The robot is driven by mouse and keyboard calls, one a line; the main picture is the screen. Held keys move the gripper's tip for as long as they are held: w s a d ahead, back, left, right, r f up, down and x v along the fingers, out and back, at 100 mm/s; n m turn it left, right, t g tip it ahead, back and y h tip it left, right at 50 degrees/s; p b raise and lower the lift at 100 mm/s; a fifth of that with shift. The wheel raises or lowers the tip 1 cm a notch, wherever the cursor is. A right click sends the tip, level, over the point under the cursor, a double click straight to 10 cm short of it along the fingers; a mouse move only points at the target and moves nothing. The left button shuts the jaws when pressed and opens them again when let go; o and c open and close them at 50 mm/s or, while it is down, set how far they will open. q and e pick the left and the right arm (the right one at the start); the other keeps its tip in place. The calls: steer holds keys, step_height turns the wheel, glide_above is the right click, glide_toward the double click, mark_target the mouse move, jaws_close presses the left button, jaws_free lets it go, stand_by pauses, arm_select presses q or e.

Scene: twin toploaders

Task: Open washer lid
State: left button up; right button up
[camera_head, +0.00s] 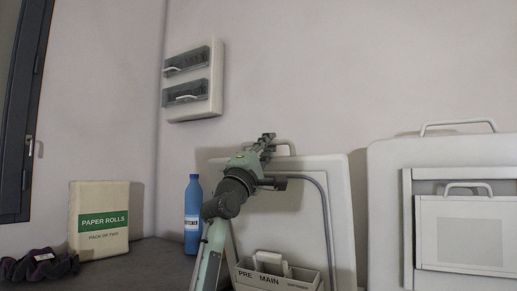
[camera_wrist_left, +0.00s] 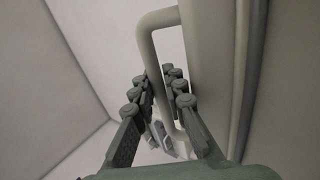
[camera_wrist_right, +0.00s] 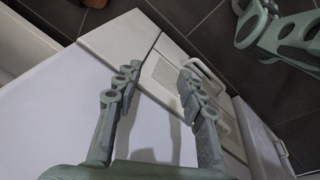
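A white lid (camera_head: 325,200) stands upright behind my left arm in the head view, with a handle (camera_head: 286,146) at its top edge. My left gripper (camera_head: 267,140) is at that handle. In the left wrist view the pale handle loop (camera_wrist_left: 151,50) passes between the open fingers (camera_wrist_left: 155,92); I cannot tell whether they touch it. A second white lid (camera_head: 385,190) stands upright at the right, with its own top handle (camera_head: 458,124). My right gripper (camera_wrist_right: 153,85) is open and empty above a plain white surface (camera_wrist_right: 60,110) in the right wrist view.
A drawer marked PRE and MAIN (camera_head: 275,281) lies below the left lid. A blue bottle (camera_head: 193,220), a paper rolls pack (camera_head: 99,218) and a dark scrunchie (camera_head: 38,266) are at the left. A wall box (camera_head: 193,80) hangs above. Dark floor tiles (camera_wrist_right: 190,20) show below.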

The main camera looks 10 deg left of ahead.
arm_select(q)
steer(key=s+a+f, duration=0.1)
steer(key=s+a, duration=0.1)
steer(key=s, duration=0.3)
steer(key=shift+s+f, duration=0.2)
steer(key=shift+s, duration=0.2)
steer(key=shift+r, duration=0.1)
stand_by(0.4)
